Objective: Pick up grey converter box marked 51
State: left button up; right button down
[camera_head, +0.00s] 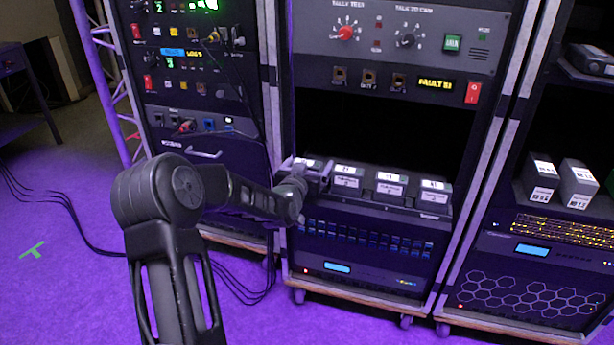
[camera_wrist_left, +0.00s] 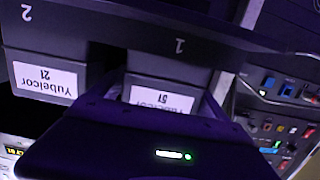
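The grey converter box marked 51 (camera_wrist_left: 168,78) shows in the left wrist view, its white label reading Yubelcor 51 upside down. It sits in the slot marked 1, at the left end of the box row in the head view (camera_head: 308,163). My left gripper (camera_head: 312,178) is right at its front. In the left wrist view the gripper's dark body with a green light covers the box's near part. Its fingers (camera_wrist_left: 165,92) stand apart on either side of the box; whether they touch it is unclear. My right gripper is not in view.
A box marked 21 (camera_wrist_left: 45,76) stands beside it in slot 2, with a narrow dark gap between. More grey boxes (camera_head: 390,186) continue right along the shelf. Rack posts (camera_head: 274,120) flank the bay. The space above the boxes is open and dark.

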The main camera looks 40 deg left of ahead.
pick_arm(q)
jog(key=c, duration=1.5)
jog(key=shift+r, duration=0.1)
notch_tip(320, 180, up, 10)
jog(key=shift+f+p, duration=0.1)
jog(key=shift+p, duration=0.7)
